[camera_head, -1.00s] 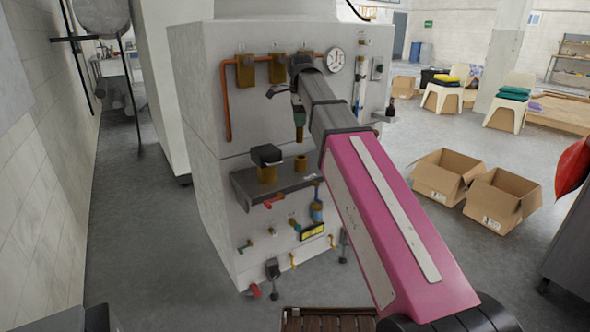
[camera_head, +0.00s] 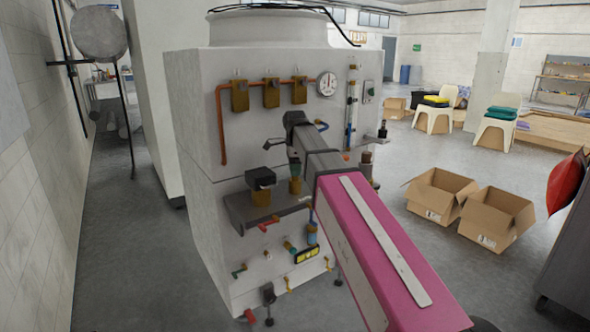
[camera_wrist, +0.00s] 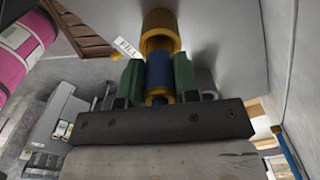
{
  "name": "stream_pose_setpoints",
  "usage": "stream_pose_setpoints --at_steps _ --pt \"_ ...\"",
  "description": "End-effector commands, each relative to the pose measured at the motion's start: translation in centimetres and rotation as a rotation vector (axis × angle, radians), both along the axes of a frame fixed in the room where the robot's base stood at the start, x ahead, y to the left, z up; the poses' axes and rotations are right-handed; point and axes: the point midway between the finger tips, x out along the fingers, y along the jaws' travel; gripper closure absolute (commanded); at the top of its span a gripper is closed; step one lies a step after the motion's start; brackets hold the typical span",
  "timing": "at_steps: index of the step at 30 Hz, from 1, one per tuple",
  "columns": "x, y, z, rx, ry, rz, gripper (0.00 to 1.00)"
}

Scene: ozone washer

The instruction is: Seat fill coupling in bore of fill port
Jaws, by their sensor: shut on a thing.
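My gripper (camera_wrist: 157,82) has green fingers, and they are shut on the fill coupling (camera_wrist: 160,74), a blue cylinder with a brass end. In the head view my gripper (camera_head: 295,186) is low over the grey shelf, right of a black-topped brass fitting (camera_head: 260,183). The brass fill port (camera_wrist: 160,22) lies straight beyond the coupling in the wrist view, beside a white FILL label (camera_wrist: 126,48). The coupling's far end is in line with the port and meets its rim in the picture. I cannot tell how far it is in the bore. My gripper and arm hide the port in the head view.
The shelf (camera_head: 238,212) juts from the pale machine cabinet (camera_head: 195,130). Valves and a red handle (camera_head: 264,227) sit below it. Copper piping (camera_head: 221,125) and a gauge (camera_head: 326,83) are above. Open cardboard boxes (camera_head: 497,218) stand on the floor to the right.

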Motion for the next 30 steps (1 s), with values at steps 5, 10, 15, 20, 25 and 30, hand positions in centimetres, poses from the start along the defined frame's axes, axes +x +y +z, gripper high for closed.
stream_pose_setpoints --at_steps 5,10,15,20,25,30 --pt "0.0 0.0 0.1 0.0 -0.001 0.0 1.0" --pt "0.0 0.0 -0.2 0.0 -0.001 0.0 0.61" --pt "0.0 0.0 -0.2 0.0 -0.001 0.0 0.45" --pt "0.0 0.0 -0.1 0.0 -0.001 0.0 0.45" --pt "0.1 0.0 0.8 0.0 -0.002 0.0 0.45" --pt "0.2 0.0 3.4 0.0 -0.003 0.0 0.45"
